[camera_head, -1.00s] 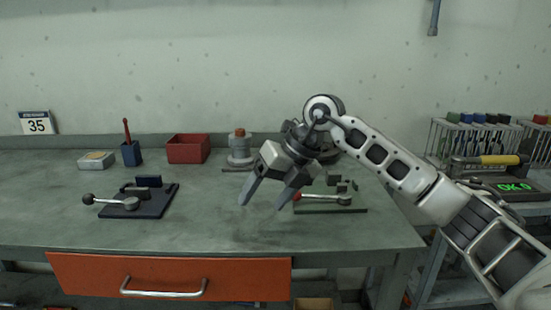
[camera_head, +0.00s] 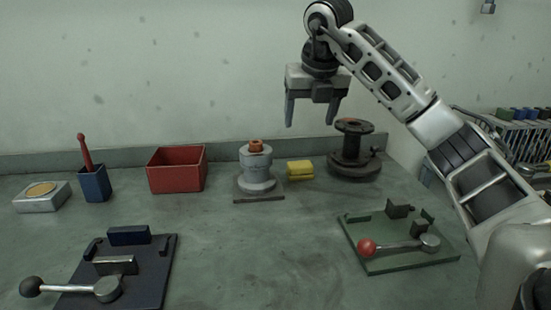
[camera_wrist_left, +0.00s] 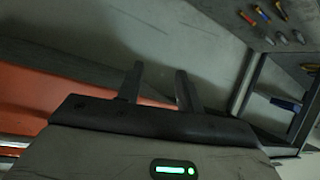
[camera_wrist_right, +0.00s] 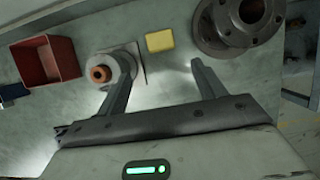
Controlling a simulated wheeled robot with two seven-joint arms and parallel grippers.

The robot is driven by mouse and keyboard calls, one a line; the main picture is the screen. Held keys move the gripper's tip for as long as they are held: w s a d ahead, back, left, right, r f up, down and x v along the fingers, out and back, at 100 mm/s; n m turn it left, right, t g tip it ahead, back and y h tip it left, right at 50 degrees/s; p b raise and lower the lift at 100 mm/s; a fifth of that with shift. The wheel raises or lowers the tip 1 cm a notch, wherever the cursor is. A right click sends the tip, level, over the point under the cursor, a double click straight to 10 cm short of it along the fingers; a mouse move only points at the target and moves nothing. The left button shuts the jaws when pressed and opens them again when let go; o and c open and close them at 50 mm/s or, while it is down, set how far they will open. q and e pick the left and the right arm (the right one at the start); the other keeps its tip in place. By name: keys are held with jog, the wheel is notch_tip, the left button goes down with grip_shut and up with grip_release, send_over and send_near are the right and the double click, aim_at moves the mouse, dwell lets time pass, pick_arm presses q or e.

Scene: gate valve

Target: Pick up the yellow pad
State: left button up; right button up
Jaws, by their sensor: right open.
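The yellow pad (camera_head: 300,170) is a small block on the bench near the back wall, between a grey valve part with an orange top and a dark flanged part. In the right wrist view the pad (camera_wrist_right: 160,41) lies beyond the gap between the fingers. My right gripper (camera_head: 310,123) is open and empty, pointing down, above the bench and apart from the pad. My left gripper (camera_wrist_left: 160,72) shows only in its own wrist view; its fingers are apart with nothing between them, near an orange drawer front.
The grey valve part (camera_head: 257,170) stands left of the pad and the dark flanged part (camera_head: 354,160) right. A red bin (camera_head: 177,170) and blue holder (camera_head: 95,184) stand further left. Lever fixtures on a dark plate (camera_head: 150,270) and green plate (camera_head: 390,262) are in front. The centre bench is clear.

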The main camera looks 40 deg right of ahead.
jog(key=b, duration=0.1)
send_near(300, 164)
jog(key=x, duration=1)
jog(key=c, duration=0.8)
